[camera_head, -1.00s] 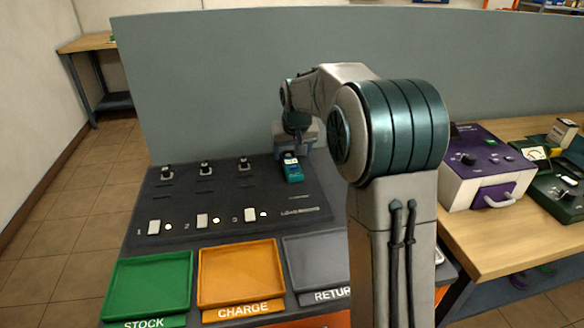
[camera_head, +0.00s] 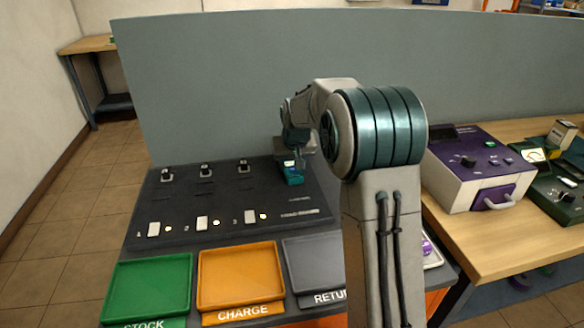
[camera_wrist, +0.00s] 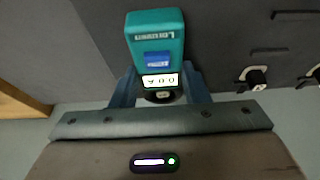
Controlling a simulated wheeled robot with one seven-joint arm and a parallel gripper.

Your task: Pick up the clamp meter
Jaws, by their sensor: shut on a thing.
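The clamp meter (camera_wrist: 154,38) is a teal, boxy device with a blue patch, white lettering and a lit display. In the wrist view it points away between my blue-grey fingers, its display end closest to the wrist. In the head view the clamp meter (camera_head: 292,175) shows small at the back right of the dark panel, below my gripper (camera_head: 292,162). My gripper (camera_wrist: 160,88) is shut on its display end. I cannot tell whether the meter touches the panel. My fingers partly hide its near end.
The dark panel (camera_head: 225,200) carries several knobs and switches. In front lie a green tray (camera_head: 107,285), an orange tray (camera_head: 205,275) and a grey tray (camera_head: 290,262). A grey partition (camera_head: 220,80) stands close behind. A purple-and-white instrument (camera_head: 450,185) sits on the wooden bench (camera_head: 440,215) at the right.

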